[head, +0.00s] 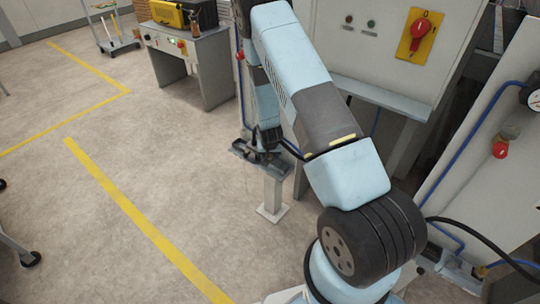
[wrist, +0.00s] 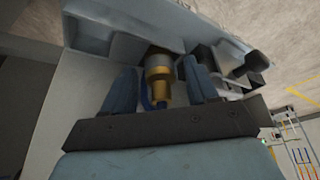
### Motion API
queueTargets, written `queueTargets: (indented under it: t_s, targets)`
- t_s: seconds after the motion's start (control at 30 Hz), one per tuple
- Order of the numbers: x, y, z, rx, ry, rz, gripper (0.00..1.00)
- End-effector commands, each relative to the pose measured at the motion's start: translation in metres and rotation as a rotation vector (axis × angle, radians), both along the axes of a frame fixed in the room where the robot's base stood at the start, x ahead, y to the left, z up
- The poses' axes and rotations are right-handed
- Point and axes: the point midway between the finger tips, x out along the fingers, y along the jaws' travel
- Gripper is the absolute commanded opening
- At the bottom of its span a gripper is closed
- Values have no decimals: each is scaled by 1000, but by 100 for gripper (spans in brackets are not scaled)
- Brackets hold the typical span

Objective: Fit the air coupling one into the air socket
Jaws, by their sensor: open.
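The air coupling (wrist: 158,78), a brass and silver cylinder, shows in the wrist view between the two blue fingers of my gripper (wrist: 159,66). A blue hose (wrist: 147,103) shows beside its near end. The fingers stand apart on either side of it, and I cannot tell whether either touches it. The coupling is at a grey holder (wrist: 120,38), which hides its far end. I cannot pick out the air socket for certain in either view.
A panel at the right bears a gauge (head: 535,97), a red valve knob (head: 500,150) and blue piping. A cabinet with a red rotary switch (head: 420,32) stands behind my arm. A grey bench (head: 190,45) holds a yellow case. The floor at left is mostly clear.

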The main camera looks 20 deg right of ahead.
Motion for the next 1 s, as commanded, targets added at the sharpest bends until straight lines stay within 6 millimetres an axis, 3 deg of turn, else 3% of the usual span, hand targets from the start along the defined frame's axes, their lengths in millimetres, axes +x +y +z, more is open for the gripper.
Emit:
queueTargets:
  t_s: [0.27, 0.73, 1.0]
  targets:
    - [-4, 2, 14, 0, -2, 0, 58]
    - [-31, 9, 81, 0, -2, 0, 58]
    - [-41, 12, 107, 0, -2, 0, 58]
